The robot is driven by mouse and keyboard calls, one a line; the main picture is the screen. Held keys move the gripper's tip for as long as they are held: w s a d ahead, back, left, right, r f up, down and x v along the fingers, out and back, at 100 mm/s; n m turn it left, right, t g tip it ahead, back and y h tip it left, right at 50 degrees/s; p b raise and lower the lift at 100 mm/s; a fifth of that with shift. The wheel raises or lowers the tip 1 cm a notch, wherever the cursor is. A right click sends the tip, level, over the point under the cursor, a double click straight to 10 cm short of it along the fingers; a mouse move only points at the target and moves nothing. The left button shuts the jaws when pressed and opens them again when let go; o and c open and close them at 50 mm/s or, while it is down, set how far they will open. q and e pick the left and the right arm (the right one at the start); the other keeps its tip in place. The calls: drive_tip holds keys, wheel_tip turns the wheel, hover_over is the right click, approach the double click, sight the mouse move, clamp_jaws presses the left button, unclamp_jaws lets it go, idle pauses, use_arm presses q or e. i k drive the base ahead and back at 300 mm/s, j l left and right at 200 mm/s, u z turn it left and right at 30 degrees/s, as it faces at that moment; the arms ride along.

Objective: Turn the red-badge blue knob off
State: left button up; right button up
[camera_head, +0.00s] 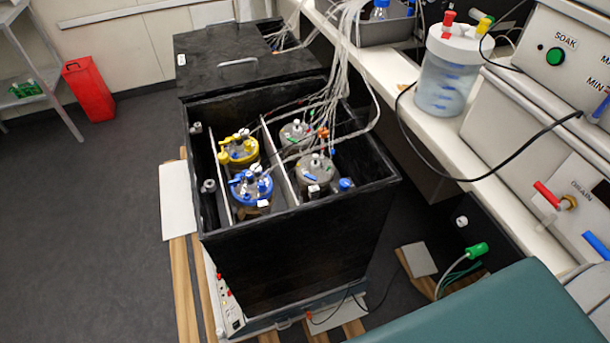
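No blue knob with a clear red badge can be made out. Candidates are a blue handle (596,245) at the right edge beside the DRAIN valve, and a second blue handle (601,106) above it near the MIN label. The blue-lidded vessel (252,188) in the black box also carries small blue knobs and caps. A small control panel (228,302) low on the box's front left has red and dark parts, too small to read. Neither gripper is in view.
The open black box (300,240) holds several vessels, with tubes and cables rising from them. A white bench (400,80) bears a clear jar (447,82). The DRAIN valve has a red handle (547,194). A red bin (88,89) stands at left on open floor.

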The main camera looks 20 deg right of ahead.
sight(344, 185)
drive_tip(key=i+j+z, duration=0.1)
drive_tip(key=j+z, duration=1.2)
